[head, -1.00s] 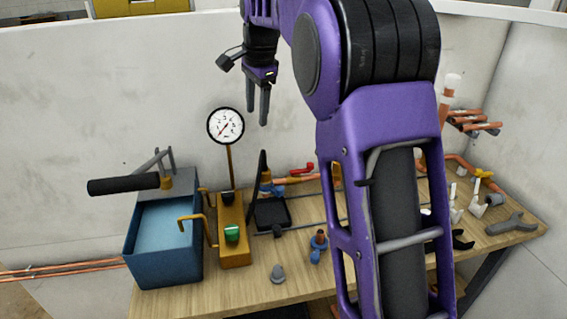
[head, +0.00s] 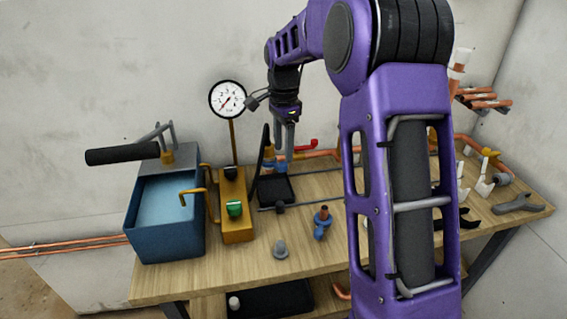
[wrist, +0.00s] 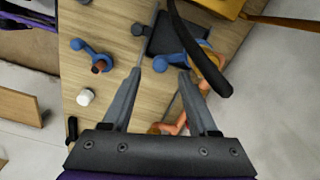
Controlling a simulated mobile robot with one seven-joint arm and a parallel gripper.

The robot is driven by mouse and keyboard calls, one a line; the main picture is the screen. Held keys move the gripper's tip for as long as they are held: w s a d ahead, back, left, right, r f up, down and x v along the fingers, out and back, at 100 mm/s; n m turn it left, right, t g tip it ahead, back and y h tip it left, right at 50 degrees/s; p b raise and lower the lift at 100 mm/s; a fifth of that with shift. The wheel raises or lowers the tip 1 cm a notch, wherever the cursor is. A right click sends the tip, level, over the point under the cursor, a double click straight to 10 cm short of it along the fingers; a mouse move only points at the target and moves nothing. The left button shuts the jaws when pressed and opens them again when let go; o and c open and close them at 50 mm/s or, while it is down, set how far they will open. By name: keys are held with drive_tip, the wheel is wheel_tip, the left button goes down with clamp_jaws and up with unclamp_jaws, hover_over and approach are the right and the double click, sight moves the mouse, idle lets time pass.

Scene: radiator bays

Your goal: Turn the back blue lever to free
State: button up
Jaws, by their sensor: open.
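The back blue lever (head: 274,167) is on a copper and brass pipe fitting at the back of the bench, partly hidden by my gripper. In the wrist view its rounded blue end (wrist: 162,63) shows just beyond and between my fingertips. My gripper (head: 284,153) points down, open and empty, close to this lever; I cannot tell whether it touches. It also shows in the wrist view (wrist: 160,72) with its fingers apart. A second blue valve piece (head: 322,222) with a copper stub stands nearer the front, also in the wrist view (wrist: 90,50).
A yellow pump block with a gauge (head: 228,99) and a blue tank (head: 165,232) are left. A red lever (head: 308,145) is right.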

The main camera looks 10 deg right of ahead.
sight(283, 163)
drive_tip(key=shift+f, duration=2.25)
clamp_jaws()
